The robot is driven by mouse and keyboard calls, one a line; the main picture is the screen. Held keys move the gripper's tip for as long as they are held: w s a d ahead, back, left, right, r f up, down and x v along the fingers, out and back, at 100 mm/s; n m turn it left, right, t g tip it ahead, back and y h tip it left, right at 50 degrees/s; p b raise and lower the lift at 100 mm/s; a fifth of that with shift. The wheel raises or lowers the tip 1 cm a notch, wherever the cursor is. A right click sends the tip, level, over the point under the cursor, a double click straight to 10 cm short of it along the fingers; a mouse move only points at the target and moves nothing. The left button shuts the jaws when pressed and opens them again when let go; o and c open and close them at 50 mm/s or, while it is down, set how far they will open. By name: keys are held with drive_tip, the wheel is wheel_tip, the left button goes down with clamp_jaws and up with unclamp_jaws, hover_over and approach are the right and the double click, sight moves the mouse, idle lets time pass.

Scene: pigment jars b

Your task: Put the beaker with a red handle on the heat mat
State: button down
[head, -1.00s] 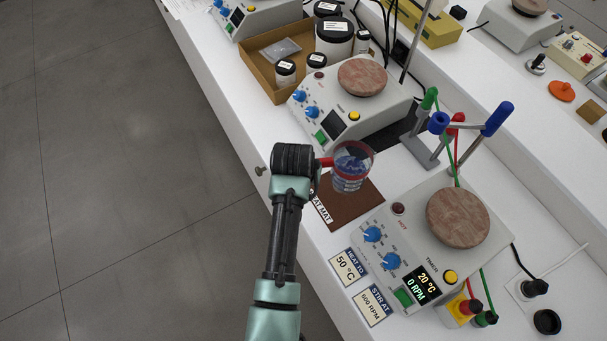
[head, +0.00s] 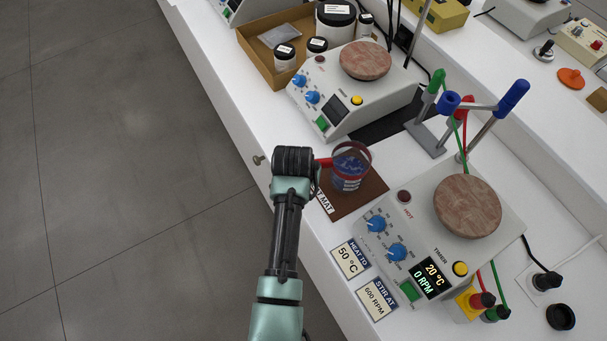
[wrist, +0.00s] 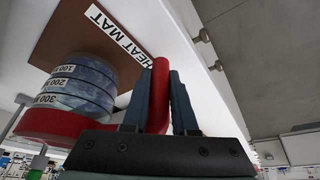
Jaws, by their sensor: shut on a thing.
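The beaker (head: 350,172) is clear with a red rim band and a red handle, and holds something blue. In the head view it appears over the brown heat mat (head: 368,194). My gripper (head: 322,163) is at its left side, shut on the red handle. In the wrist view the handle (wrist: 160,85) runs between my two fingers (wrist: 157,100), and the beaker (wrist: 82,85) shows volume marks. The mat (wrist: 60,40) with its HEAT MAT label is beside the beaker there. I cannot tell whether the beaker's base touches the mat.
A hotplate (head: 425,215) reading 20 °C stands right of the mat, and another hotplate (head: 335,105) stands behind it. A stand with blue, green and red clamps (head: 430,135) is at the back right. Two instruction cards (head: 352,260) lie in front. A cardboard tray (head: 255,60) holds jars.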

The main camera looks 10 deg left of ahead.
drive_tip(key=shift+f+b, duration=0.45)
drive_tip(key=shift+f, duration=0.1)
drive_tip(key=c, duration=0.6)
unclamp_jaws()
drive_tip(key=shift+s, duration=0.1)
drive_tip(key=v, duration=1.3)
drive_tip(key=shift+r+b, duration=0.1)
drive_tip(key=shift+b, duration=0.25)
